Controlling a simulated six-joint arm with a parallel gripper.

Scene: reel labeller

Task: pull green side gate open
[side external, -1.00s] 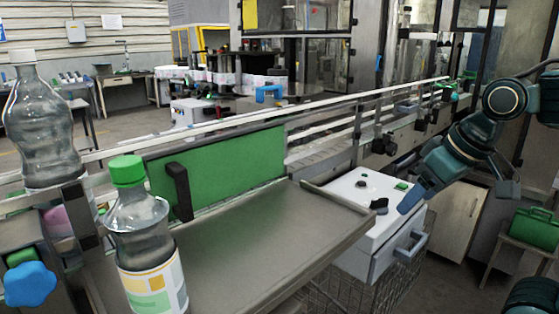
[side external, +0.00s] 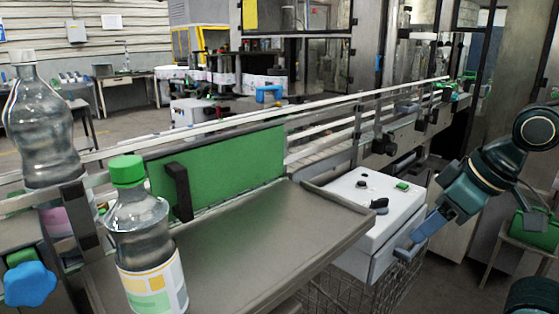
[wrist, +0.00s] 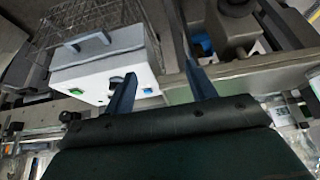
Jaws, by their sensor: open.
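The green side gate (side external: 225,165) is a flat green panel along the conveyor's near side in the side external view. It stands upright, with a black handle (side external: 179,190) at its left end. My gripper (side external: 408,250) is at the right, beside the white control box (side external: 365,215), well apart from the gate and its handle. In the wrist view my gripper (wrist: 160,80) shows two blue fingers spread apart with nothing between them. I cannot make out the gate's handle for sure in the wrist view.
A grey metal tray table (side external: 260,235) lies in front of the gate. A bottle with a green cap (side external: 150,250) stands at its left end. A blue star knob (side external: 30,285) is at far left. The white box has a drawer handle (side external: 411,245) near my gripper.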

